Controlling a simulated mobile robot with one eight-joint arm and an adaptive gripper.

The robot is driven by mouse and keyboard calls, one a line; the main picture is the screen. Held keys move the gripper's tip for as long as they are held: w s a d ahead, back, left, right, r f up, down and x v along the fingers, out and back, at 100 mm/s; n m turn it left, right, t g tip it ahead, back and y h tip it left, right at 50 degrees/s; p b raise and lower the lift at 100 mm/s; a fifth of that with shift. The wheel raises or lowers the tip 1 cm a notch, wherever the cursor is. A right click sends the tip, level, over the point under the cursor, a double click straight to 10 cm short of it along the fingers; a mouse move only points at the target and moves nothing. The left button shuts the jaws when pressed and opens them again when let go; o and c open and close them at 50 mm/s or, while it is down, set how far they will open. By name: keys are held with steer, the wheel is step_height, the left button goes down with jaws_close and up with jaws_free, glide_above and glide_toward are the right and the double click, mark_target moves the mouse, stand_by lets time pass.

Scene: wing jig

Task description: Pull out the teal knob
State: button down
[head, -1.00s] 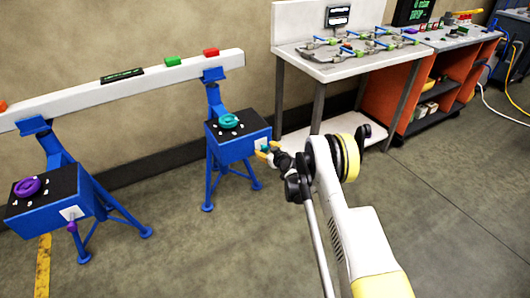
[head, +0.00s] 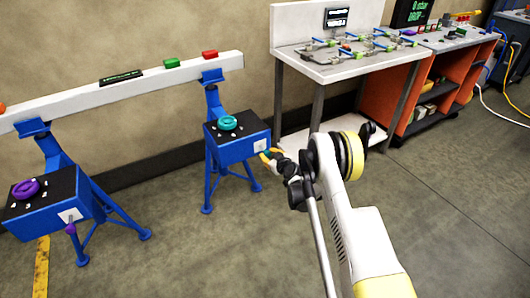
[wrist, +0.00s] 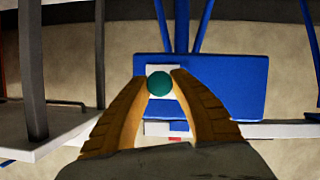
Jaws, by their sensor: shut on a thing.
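The teal knob (wrist: 159,83) shows as a round ball end in the wrist view, in front of a white plate on the blue box (wrist: 225,88). My gripper (wrist: 160,80) has its two yellow fingers on either side of the knob and is shut on it. In the head view my gripper (head: 268,155) is at the front face of the right blue box (head: 237,148), by the white plate (head: 260,145). The knob is mostly hidden by the fingers there. A teal ring handwheel (head: 228,123) lies on top of this box.
A left blue stand has a purple handwheel (head: 26,189) and a purple knob (head: 71,228). A white beam (head: 130,88) spans both stands. A white workbench (head: 345,70) stands behind my arm, with an orange cabinet (head: 430,95) to its right. Floor in front is clear.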

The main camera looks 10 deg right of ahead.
steer(key=c, duration=1.1)
jaws_free()
steer(key=shift+o, duration=0.2)
steer(key=shift+s, duration=0.1)
steer(key=v, duration=0.7)
steer(key=shift+s, duration=0.2)
steer(key=shift+d, duration=0.15)
